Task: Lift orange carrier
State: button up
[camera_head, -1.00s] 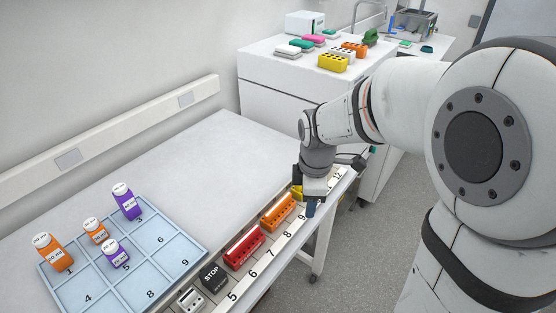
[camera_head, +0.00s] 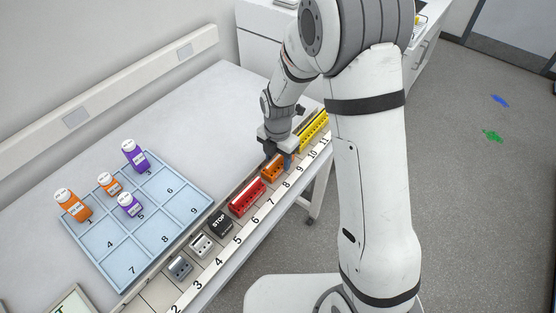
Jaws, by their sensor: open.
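The orange carrier (camera_head: 270,173) stands in the numbered rail (camera_head: 226,254) along the table's front edge, near number 8. It is between the red carrier (camera_head: 243,201) and the yellow carrier (camera_head: 315,130). My gripper (camera_head: 279,157) is open, pointing down at the far end of the orange carrier. Its fingers hide that end. I cannot tell whether the fingers touch the carrier.
A black STOP block (camera_head: 220,224), a white block (camera_head: 201,246) and a grey block (camera_head: 180,267) stand in the lower rail slots. A light-blue numbered tray (camera_head: 120,273) holds several orange and purple bottles.

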jog(key=shift+f, duration=0.95)
jog(key=c, duration=0.8)
